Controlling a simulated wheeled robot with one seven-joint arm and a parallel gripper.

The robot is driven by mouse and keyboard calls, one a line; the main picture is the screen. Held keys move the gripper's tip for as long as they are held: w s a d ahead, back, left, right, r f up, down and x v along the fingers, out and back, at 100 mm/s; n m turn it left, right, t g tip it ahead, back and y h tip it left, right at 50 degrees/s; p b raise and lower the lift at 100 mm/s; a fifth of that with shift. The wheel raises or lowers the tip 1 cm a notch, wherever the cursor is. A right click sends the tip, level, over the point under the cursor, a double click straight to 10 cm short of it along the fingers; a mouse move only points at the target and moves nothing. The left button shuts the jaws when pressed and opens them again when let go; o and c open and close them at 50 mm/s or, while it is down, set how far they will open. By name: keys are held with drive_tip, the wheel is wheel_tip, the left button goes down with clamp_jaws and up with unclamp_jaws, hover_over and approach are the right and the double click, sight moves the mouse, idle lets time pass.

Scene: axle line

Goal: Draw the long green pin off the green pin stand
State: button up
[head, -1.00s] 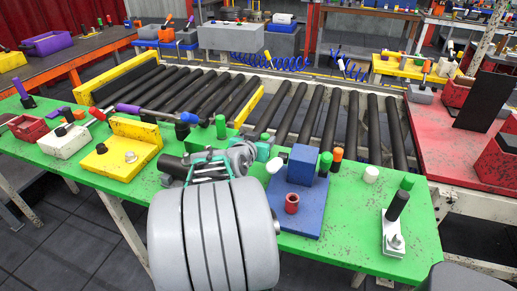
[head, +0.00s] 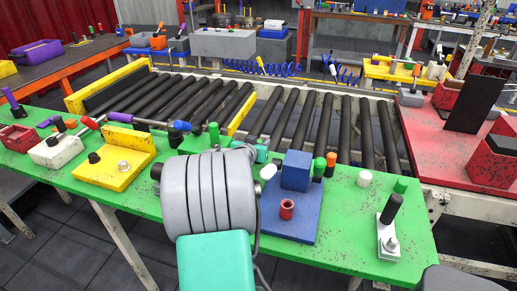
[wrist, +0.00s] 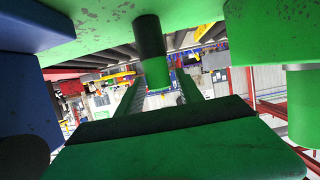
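In the wrist view a pin with a black shaft and a green cap (wrist: 157,79) hangs down from a worn green slab (wrist: 95,42), as the picture seems turned over. My gripper (wrist: 162,92) shows as two dark fingers, spread apart, one on each side of the cap in the picture. I cannot tell whether the pin lies between them or beyond; no contact shows. In the head view a green-capped pin (head: 214,135) rises beside the green stand (head: 192,146), behind my arm.
A blue stand (head: 290,215) with a block and red ring is right of my arm. A yellow stand (head: 115,170) is left. A white stand with a black pin (head: 389,222) is at the table's right end. Rollers (head: 290,115) run behind. Another green cylinder (wrist: 302,108) shows in the wrist view.

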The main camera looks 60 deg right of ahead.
clamp_jaws()
drive_tip(key=shift+r, duration=0.1)
idle(0.4)
wheel_tip(320, 180, up, 10)
drive_tip(key=shift+f, duration=0.1)
drive_tip(key=shift+f+b, duration=0.1)
drive_tip(key=shift+b, duration=0.45)
drive_tip(key=shift+r, duration=0.2)
